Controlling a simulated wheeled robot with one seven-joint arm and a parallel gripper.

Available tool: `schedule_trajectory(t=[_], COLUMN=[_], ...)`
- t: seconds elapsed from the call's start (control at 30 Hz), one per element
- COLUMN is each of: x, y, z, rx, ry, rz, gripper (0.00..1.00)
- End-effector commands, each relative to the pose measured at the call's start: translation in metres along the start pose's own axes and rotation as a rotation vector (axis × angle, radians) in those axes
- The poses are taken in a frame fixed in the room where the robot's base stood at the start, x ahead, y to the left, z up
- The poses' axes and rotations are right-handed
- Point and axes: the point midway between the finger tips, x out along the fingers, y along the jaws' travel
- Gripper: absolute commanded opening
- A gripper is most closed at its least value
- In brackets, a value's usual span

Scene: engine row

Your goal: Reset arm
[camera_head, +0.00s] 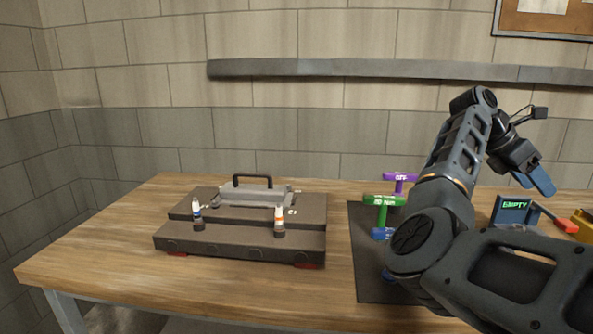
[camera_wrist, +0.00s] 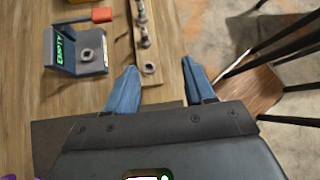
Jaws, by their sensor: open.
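My arm reaches in from the lower right of the head view, bends up and folds over to my gripper (camera_head: 540,182), which hangs above the right part of the table. In the wrist view my gripper (camera_wrist: 162,85) shows two blue fingers spread apart. No object is between the fingertips. Below and past them is a wooden strip (camera_wrist: 149,45) with several small metal parts in a row.
A dark engine block (camera_head: 240,247) with a handled cover stands left on the table (camera_head: 110,235). Green (camera_head: 384,200) and purple (camera_head: 399,178) T-handles stand on a black mat (camera_head: 365,270). A wall shelf (camera_head: 350,68) runs behind.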

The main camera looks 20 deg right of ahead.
Motion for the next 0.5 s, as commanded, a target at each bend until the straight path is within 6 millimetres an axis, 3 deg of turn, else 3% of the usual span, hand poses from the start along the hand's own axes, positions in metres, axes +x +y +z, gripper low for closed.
schedule_trajectory(t=[0.03, 0.2, 0.5], x=[0.015, 0.051, 0.069], y=[-0.007, -0.035, -0.081], z=[-0.004, -0.006, -0.015], rx=[-0.019, -0.113, -0.348], ry=[-0.064, -0.339, -0.845], rz=[-0.025, -0.109, -0.247], gripper=[0.54, 0.54, 0.54])
